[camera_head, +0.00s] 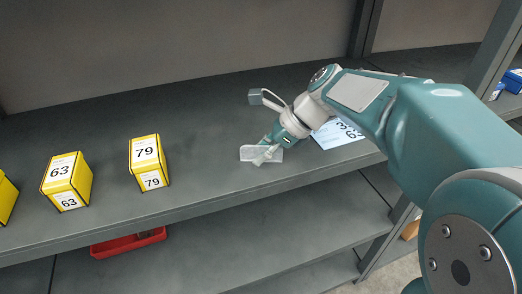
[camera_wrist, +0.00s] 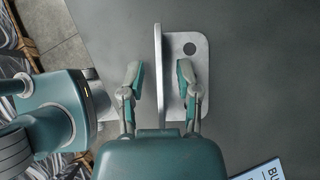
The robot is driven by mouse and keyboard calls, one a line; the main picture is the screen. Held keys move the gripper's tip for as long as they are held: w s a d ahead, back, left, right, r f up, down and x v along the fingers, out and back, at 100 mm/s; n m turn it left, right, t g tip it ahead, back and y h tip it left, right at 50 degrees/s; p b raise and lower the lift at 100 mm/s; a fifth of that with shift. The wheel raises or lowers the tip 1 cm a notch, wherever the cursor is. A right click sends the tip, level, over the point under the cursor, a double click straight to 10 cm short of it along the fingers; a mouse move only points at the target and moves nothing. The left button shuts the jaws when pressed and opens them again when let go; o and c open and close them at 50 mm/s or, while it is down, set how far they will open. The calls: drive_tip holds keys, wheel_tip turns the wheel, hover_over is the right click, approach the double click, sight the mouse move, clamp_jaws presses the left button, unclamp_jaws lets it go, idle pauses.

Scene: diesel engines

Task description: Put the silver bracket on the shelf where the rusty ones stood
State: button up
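The silver bracket (camera_head: 248,153) rests on the upper shelf (camera_head: 205,165), near its front edge. In the wrist view, the bracket's flat plate (camera_wrist: 200,62) with a round hole lies on the grey surface, and its thin upright wall (camera_wrist: 158,60) stands between my fingers. My gripper (camera_head: 267,150) is low over the bracket. In the wrist view, my gripper (camera_wrist: 160,80) is open, with a finger on each side of the wall and visible gaps to it. My gripper hides part of the bracket. No rusty brackets show.
Yellow boxes marked 63 (camera_head: 67,182) and 79 (camera_head: 148,162) stand to the left. A pale blue numbered item (camera_head: 340,134) is just behind my gripper's right side. A red bin (camera_head: 128,243) sits below. Free shelf lies between the 79 box and the bracket.

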drive_tip(key=shift+d, duration=0.15)
drive_tip(key=shift+d+r, duration=0.2)
drive_tip(key=w+v, duration=0.1)
drive_tip(key=v, duration=1)
drive_tip(key=s+d+f+n+t+h, duration=0.2)
drive_tip(key=s+f+n+h, duration=0.2)
drive_tip(key=s+n, duration=0.4)
drive_tip(key=s+d+f+n+t+h, duration=0.2)
drive_tip(key=s+f+n+h, duration=0.2)
drive_tip(key=s+f+n, duration=0.3)
drive_tip(key=s+n, duration=0.2)
drive_tip(key=n, duration=0.2)
drive_tip(key=shift+s+d+t, duration=0.2)
drive_tip(key=shift+t, duration=0.2)
drive_tip(key=shift+a+f, duration=0.1)
drive_tip(key=shift+a, duration=0.05)
